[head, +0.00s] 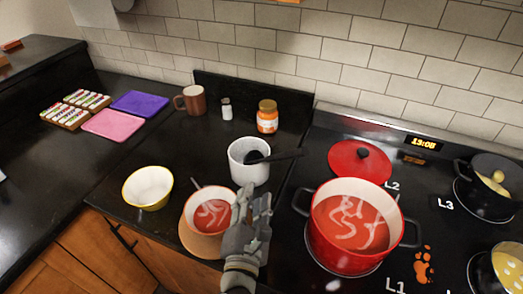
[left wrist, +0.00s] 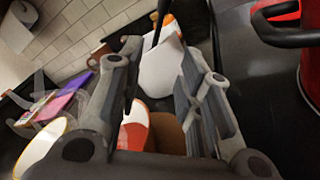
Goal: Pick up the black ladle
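The black ladle (head: 285,155) rests in the white canister (head: 247,173), its handle sticking out over the rim to the right. The canister also shows between my fingers in the left wrist view (left wrist: 163,70). My left gripper (head: 260,197) is in front of the canister and just below the ladle's handle in the head view, apart from the handle there. In the left wrist view its two fingers stand apart with nothing held between them. Thin dark shapes at the top of that view may be the ladle; I cannot tell. My right gripper is not in view.
A bowl of red soup (head: 210,212) stands left of my gripper, beside a yellow-rimmed bowl (head: 148,187). A red pot of soup (head: 318,238) is close on the right, with a red lid (head: 360,160) behind. A jar (head: 267,117) and brown mug (head: 194,100) stand farther back.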

